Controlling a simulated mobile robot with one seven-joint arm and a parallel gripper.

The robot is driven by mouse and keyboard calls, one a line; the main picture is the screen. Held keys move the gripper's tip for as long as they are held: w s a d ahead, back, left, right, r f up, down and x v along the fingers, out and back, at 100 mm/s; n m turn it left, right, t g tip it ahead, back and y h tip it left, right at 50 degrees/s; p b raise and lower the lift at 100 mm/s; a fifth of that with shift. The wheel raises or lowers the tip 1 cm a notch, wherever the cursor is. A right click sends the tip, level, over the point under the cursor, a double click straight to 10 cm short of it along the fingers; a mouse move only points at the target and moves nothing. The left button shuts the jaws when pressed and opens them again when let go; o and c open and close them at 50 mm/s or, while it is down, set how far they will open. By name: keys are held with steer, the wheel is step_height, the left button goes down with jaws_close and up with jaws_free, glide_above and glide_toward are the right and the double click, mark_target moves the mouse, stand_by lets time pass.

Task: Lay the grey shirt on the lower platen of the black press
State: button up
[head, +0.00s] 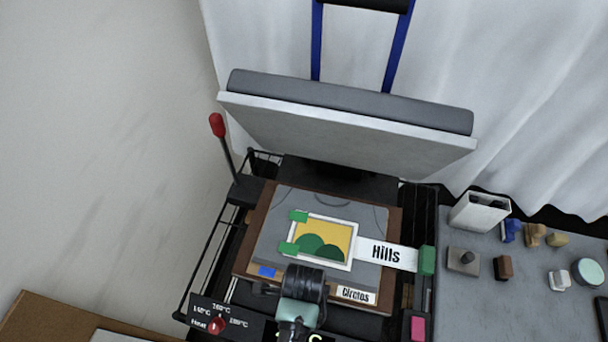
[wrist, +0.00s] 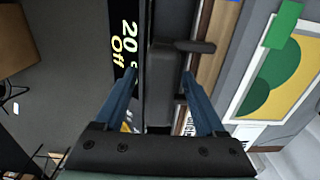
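The grey shirt (head: 278,222) lies flat on a brown board (head: 393,240) over the lower part of the black press; the platen under it is hidden. A framed yellow and green film picture (head: 336,235) lies on the shirt, with green tabs on its left edge; it also shows in the wrist view (wrist: 270,80). The upper platen (head: 345,125) is raised. My gripper (wrist: 158,80) is open at the press's front, its blue fingers either side of a dark handle-like bar (wrist: 162,75). I cannot tell whether they touch it. My arm hides its fingertips in the head view.
A white "Hills" strip (head: 386,252) runs right from the picture to a green block (head: 427,261). A red-knobbed lever (head: 217,125) stands left. The grey side table (head: 470,310) at right holds a white box (head: 480,211) and several small items.

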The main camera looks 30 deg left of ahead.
step_height(320, 180, up, 13)
steer(key=b, duration=0.1)
stand_by(0.6)
